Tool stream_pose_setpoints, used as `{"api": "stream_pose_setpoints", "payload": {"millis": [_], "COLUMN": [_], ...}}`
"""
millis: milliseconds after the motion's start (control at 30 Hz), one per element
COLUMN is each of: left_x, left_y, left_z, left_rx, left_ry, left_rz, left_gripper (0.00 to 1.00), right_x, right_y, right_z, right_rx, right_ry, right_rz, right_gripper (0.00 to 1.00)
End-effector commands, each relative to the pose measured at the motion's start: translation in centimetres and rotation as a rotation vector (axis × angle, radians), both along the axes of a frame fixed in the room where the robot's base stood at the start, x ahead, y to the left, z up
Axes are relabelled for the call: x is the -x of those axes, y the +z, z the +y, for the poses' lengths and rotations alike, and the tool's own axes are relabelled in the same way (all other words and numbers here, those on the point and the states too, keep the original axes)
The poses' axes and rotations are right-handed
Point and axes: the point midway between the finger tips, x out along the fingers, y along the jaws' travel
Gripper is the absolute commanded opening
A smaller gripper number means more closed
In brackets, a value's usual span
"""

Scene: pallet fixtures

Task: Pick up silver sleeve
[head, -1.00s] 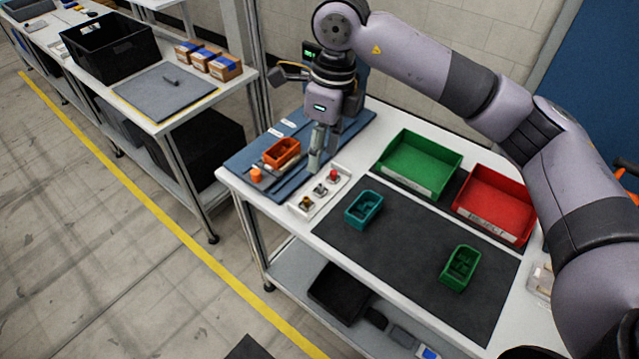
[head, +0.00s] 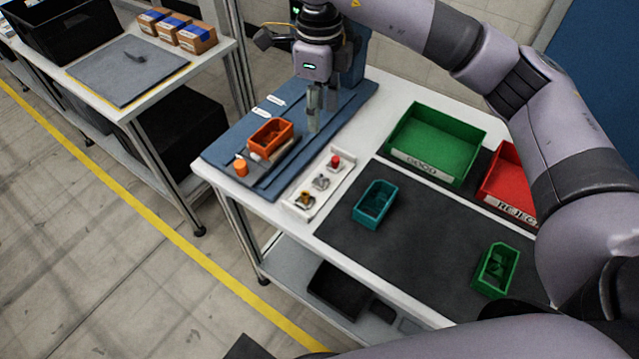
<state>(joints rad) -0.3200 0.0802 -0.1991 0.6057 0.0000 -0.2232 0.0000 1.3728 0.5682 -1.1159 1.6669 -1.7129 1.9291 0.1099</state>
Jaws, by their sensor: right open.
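A small silver-grey piece (head: 321,183) sits in the middle of a narrow white tray (head: 294,208). It looks like the silver sleeve, but it is too small to be sure of its shape. A red-topped piece (head: 335,161) and a dark, brass-toned piece (head: 305,200) sit on either side of it in the tray. My right gripper (head: 320,122) points down above the blue board, behind and apart from the tray. It is open, with nothing seen between its fingers. My left gripper is out of view.
An orange bin (head: 270,134) and an orange cylinder (head: 240,168) are on the blue board (head: 222,152). A teal bin (head: 376,204) and small green bin (head: 496,269) stand on the dark mat (head: 420,255). Green (head: 437,141) and red (head: 508,181) trays lie behind.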

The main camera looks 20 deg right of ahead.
Motion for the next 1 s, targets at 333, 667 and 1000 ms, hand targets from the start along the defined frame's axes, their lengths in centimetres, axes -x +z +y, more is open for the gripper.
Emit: {"api": "stream_pose_setpoints", "payload": {"millis": [333,667,1000], "left_x": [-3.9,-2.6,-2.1], "left_y": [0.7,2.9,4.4], "left_z": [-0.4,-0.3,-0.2], "left_rx": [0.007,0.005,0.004], "left_ry": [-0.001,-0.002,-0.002], "left_rz": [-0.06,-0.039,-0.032], "left_gripper": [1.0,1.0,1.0], "right_x": [0.1,0.1,0.2], "right_y": [-4.7,-11.5,-14.3], "right_z": [0.0,0.0,-0.1], "right_rx": [0.001,0.001,0.001], "right_ry": [0.0,0.0,0.0], "right_rz": [0.006,0.003,0.003], "right_gripper": [0.4,0.4,0.4]}}
